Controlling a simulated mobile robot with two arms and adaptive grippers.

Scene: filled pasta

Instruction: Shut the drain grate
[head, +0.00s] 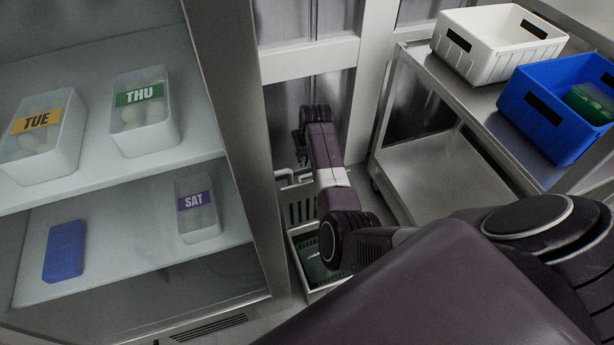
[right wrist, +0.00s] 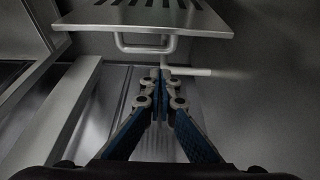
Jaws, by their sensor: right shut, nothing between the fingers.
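The drain grate (head: 300,208) is a slotted metal plate in the floor area, standing raised above its pale-framed opening (head: 303,281). A bar handle (head: 293,175) is at its upper edge. In the right wrist view the slotted grate (right wrist: 190,18) is at the top, with its looped handle (right wrist: 147,48) just beyond my fingertips. My right gripper (right wrist: 160,76) is shut and empty, close to the handle; I cannot tell whether they touch. In the head view my right gripper (head: 299,150) is partly hidden by my arm. My left gripper is out of view.
An open fridge cabinet (head: 232,120) with labelled tubs stands close on the left. A metal cart (head: 440,172) on the right carries a white bin (head: 487,62) and a blue bin (head: 540,118). The floor gap between them is narrow.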

